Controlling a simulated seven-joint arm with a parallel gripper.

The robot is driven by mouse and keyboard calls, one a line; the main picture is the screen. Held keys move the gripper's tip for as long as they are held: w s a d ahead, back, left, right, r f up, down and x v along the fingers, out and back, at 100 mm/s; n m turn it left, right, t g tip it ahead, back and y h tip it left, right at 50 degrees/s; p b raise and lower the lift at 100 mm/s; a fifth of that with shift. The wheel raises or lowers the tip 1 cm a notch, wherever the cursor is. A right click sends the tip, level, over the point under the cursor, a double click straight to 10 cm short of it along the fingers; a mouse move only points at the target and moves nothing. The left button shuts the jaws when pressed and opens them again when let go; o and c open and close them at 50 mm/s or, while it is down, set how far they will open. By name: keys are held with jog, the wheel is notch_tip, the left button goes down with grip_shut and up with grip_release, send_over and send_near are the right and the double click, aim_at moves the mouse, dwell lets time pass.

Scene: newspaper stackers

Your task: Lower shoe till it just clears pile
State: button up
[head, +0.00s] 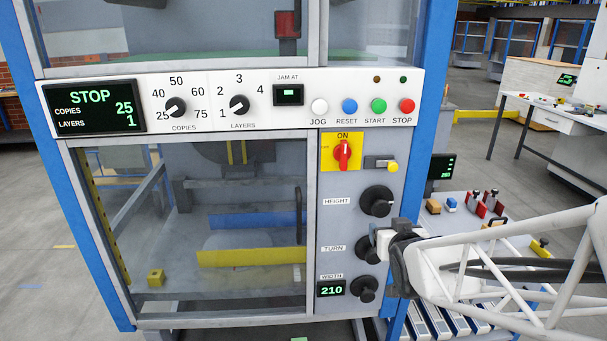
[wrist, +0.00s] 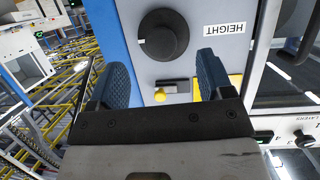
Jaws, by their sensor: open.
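The black HEIGHT knob (head: 377,201) is on the grey control panel. It also shows upside down in the wrist view (wrist: 164,36). My gripper (head: 384,242) is below that knob in the head view, in front of the TURN knob, which it partly hides. In the wrist view my gripper (wrist: 162,70) is open and empty, and the HEIGHT knob shows beyond its fingertips, not gripped. Behind the window, a blue bar (head: 262,219) and a yellow bar (head: 250,257) cross the chamber. I cannot tell which part is the shoe, and I make out no clear pile.
The WIDTH knob (head: 364,288) is below, beside a display (head: 331,289) reading 210. A red ON switch (head: 342,154) and a yellow-tipped latch (head: 381,165) are above the HEIGHT knob. The top display (head: 95,106) reads STOP, 25 copies, 1 layer. A blue post (head: 424,130) borders the panel.

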aim_at(382, 209)
jog(key=shift+w+d+f+n+t+y, duration=0.15)
jog(key=shift+w+d+t+y, duration=0.1)
jog(key=shift+w+t, duration=0.55)
jog(key=shift+w+d+r+n+t+y, duration=0.2)
jog(key=shift+w+t, duration=0.3)
jog(key=shift+t, duration=0.6)
jog(key=shift+w, duration=0.1)
jog(key=shift+w, duration=3.75)
jog(key=shift+c, duration=0.2)
jog(key=c, duration=0.9)
jog(key=shift+o, duration=0.2)
